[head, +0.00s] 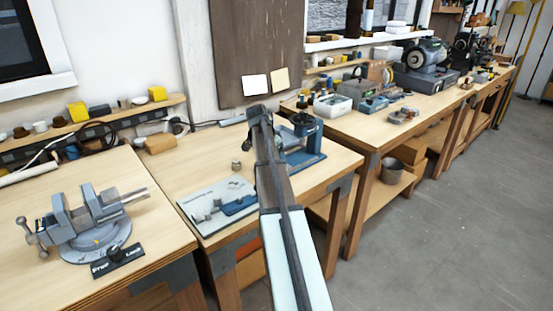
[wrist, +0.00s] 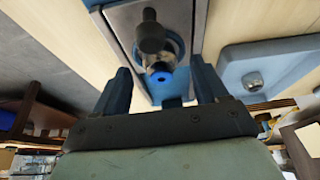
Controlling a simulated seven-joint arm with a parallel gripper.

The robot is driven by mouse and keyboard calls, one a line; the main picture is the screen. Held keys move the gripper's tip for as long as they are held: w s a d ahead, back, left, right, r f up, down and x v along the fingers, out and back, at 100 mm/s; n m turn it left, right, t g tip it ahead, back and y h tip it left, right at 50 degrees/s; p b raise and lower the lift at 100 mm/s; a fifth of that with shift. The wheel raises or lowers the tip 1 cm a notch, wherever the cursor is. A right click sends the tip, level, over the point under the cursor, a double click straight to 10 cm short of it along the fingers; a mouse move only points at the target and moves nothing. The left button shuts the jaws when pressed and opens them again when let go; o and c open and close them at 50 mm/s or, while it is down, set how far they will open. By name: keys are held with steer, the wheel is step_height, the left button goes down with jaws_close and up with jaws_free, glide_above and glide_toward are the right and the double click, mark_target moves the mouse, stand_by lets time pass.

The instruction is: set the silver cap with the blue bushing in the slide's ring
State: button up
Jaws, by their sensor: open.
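In the wrist view, a silver cap with a blue bushing (wrist: 159,78) shows between my fingers, its dark centre hole facing the camera. It is at the end of a grey plate with blue sides (wrist: 124,20), close to a round ring; I cannot tell whether it sits fully in it. A dark knob (wrist: 151,36) stands just beyond the cap. My gripper (wrist: 162,82) is open, with one finger on each side and no clear contact. In the head view my gripper (head: 249,138) is by the blue press (head: 305,158), and my arm hides part of the press.
A white tray (head: 204,191) with blue and metal parts lies on the middle bench, and a small silver piece (head: 236,165) stands behind it. A vise (head: 90,220) is on the left bench. In the wrist view a blue-grey tray (wrist: 285,65) holds a silver domed part (wrist: 252,80).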

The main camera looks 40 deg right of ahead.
steer(key=v, duration=1.2)
steer(key=shift+r, duration=0.25)
steer(key=d+v, duration=0.1)
steer(key=v, duration=0.7)
steer(key=shift+r, duration=0.45)
steer(key=shift+a, duration=0.15)
